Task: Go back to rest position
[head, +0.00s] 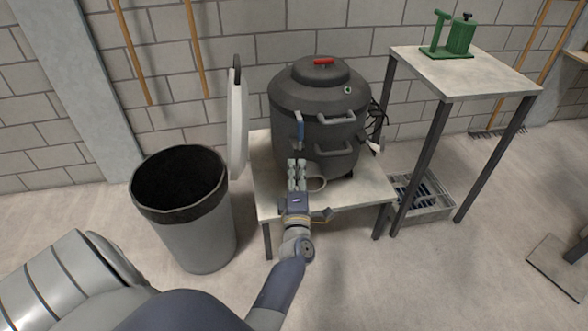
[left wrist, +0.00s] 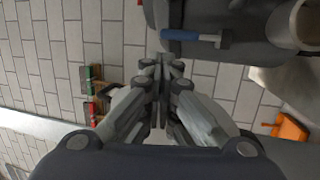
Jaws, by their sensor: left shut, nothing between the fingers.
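My left gripper (head: 297,163) is in front of a dark grey drum-shaped machine (head: 287,97) that stands on a low table (head: 376,187). Its fingers are closed together with nothing between them; they also show shut in the left wrist view (left wrist: 164,62). The machine has a red handle on its lid and grey handles on its side. A blue-handled latch (left wrist: 180,35) on the machine sits just beyond the fingertips in the left wrist view. In the head view the fingers overlap the machine's lower front; I cannot tell whether they touch it. My right gripper is not in view.
A grey bin (head: 196,238) with a black rim stands left of the low table. A round light lid (head: 237,125) stands upright between them. A taller table (head: 480,78) at right carries a green device (head: 459,40). A crate (head: 425,207) sits below. Open floor lies in front.

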